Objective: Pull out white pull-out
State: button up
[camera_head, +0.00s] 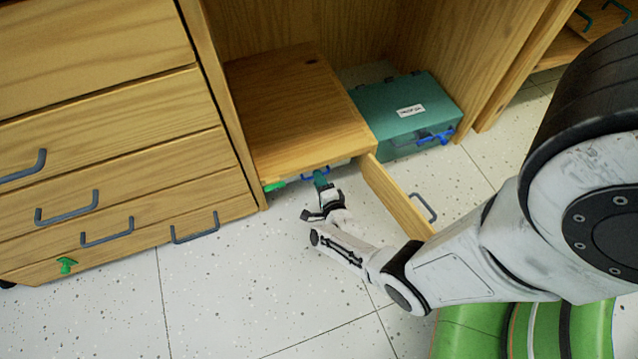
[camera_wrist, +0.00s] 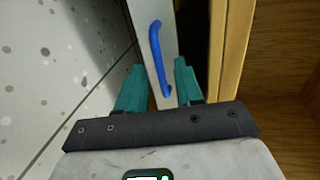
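The white pull-out (camera_wrist: 165,20) fills the upper middle of the wrist view as a pale front with a curved blue handle (camera_wrist: 157,45). In the head view a strip of the white pull-out (camera_head: 341,163) shows under the wooden box, with the blue handle partly hidden by my gripper (camera_head: 320,179). In the wrist view my gripper (camera_wrist: 159,66) is open, one teal finger on each side of the handle. The lower part of the handle lies between the fingers. I cannot tell whether they touch it.
A wooden door (camera_head: 395,195) with a grey handle stands open just right of my gripper. A teal case (camera_head: 400,105) sits beside the wooden box (camera_head: 295,110). A drawer cabinet (camera_head: 120,150) stands left. The speckled floor (camera_head: 235,290) in front is clear.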

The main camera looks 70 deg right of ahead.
jog(key=shift+w+d, duration=0.15)
grip_shut()
dwell(0.4)
dwell(1.0)
